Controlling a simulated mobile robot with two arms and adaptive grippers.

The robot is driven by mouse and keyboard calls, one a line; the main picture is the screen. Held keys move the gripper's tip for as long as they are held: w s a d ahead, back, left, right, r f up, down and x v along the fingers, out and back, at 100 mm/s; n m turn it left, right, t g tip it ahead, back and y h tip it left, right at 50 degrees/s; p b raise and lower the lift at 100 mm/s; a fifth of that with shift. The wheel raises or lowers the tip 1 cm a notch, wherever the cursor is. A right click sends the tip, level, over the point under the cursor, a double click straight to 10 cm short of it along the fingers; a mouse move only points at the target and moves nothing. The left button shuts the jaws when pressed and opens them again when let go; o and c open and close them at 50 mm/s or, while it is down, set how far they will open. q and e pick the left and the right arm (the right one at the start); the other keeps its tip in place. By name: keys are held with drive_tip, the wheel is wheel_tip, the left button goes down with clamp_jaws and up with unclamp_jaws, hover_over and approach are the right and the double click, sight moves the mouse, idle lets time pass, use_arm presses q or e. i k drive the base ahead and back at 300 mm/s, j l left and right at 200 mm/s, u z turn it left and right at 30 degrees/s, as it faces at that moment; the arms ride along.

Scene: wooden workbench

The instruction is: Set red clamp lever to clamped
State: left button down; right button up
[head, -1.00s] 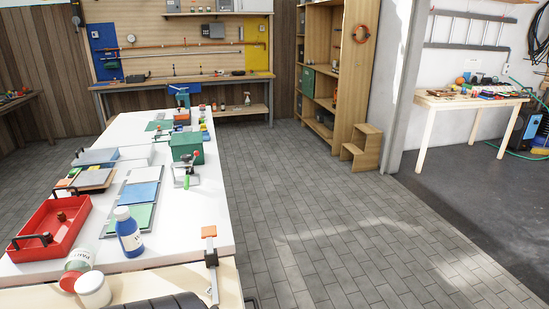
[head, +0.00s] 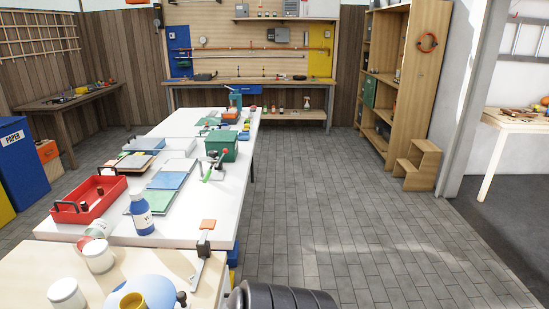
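A small clamp (head: 213,168) stands on the white workbench top (head: 225,193), in front of a dark green box. It has a green part low at its front and a dark upright with a small red spot near the top. The clamp is too small to tell how its lever is set. A second clamp-like tool (head: 205,240) with an orange-red end and a dark metal bar lies at the right edge of the near wooden bench. Neither of my grippers is in view.
The green box (head: 222,146), a red tray (head: 92,200), a blue bottle (head: 141,212) and white jars (head: 98,256) crowd the benches. A blue paper bin (head: 22,158) stands at left.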

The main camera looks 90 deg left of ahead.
sight(225, 150)
drive_tip(key=i+u, duration=0.55)
drive_tip(key=u, duration=0.25)
drive_tip(key=i+u, duration=0.4)
drive_tip(key=i+j+u, duration=0.25)
drive_tip(key=u, duration=0.15)
drive_tip(key=i+j+u, duration=0.1)
drive_tip(key=i+u, duration=1)
drive_tip(key=u, duration=0.2)
